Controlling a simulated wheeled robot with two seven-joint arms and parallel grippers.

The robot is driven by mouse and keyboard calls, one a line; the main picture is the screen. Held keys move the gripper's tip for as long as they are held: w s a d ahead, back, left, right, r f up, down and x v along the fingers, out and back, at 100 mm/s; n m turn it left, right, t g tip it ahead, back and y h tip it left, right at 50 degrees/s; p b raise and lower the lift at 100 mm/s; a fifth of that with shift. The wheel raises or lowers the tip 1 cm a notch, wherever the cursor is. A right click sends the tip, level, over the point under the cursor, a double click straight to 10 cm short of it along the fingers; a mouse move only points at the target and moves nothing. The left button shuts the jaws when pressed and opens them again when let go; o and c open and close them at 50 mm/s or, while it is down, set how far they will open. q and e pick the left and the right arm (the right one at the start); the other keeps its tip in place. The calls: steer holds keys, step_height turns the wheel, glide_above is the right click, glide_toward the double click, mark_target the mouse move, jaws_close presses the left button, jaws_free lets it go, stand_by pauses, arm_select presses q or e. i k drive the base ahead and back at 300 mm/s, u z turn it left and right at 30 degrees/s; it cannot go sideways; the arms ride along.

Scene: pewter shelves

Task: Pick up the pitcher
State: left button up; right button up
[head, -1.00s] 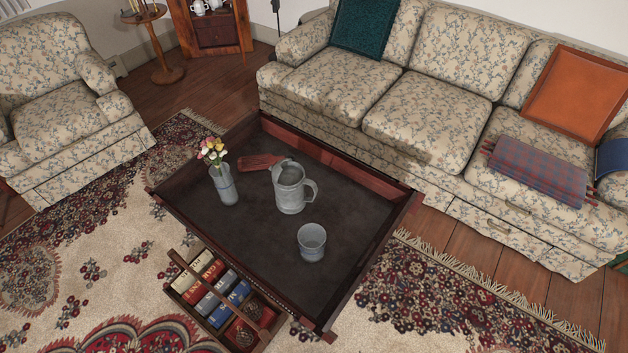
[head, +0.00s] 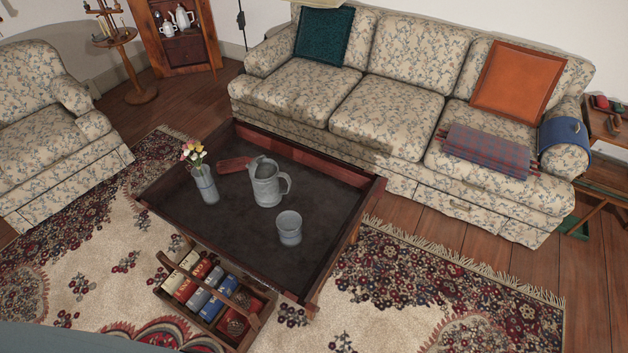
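A grey metal pitcher (head: 266,182) stands upright on the dark, raised-rim coffee table (head: 225,222). Its handle faces right in the head view and its spout points to the upper left. A smaller grey cup (head: 289,228) stands in front of it, to the lower right, apart from it. A grey vase with flowers (head: 206,184) stands to its left. A red-brown flat object (head: 234,164) lies just behind the pitcher to the left. Neither of my grippers shows in the head view.
A wooden carrier with books (head: 213,298) stands on the rug at the table's near side. A floral sofa (head: 388,113) runs close behind the table, and an armchair (head: 50,150) is at left. Open rug (head: 400,300) lies to the right front.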

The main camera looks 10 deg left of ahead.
mark_target(264, 174)
steer(key=z, duration=1)
steer(key=i, duration=2.7)
steer(key=u, duration=2.75)
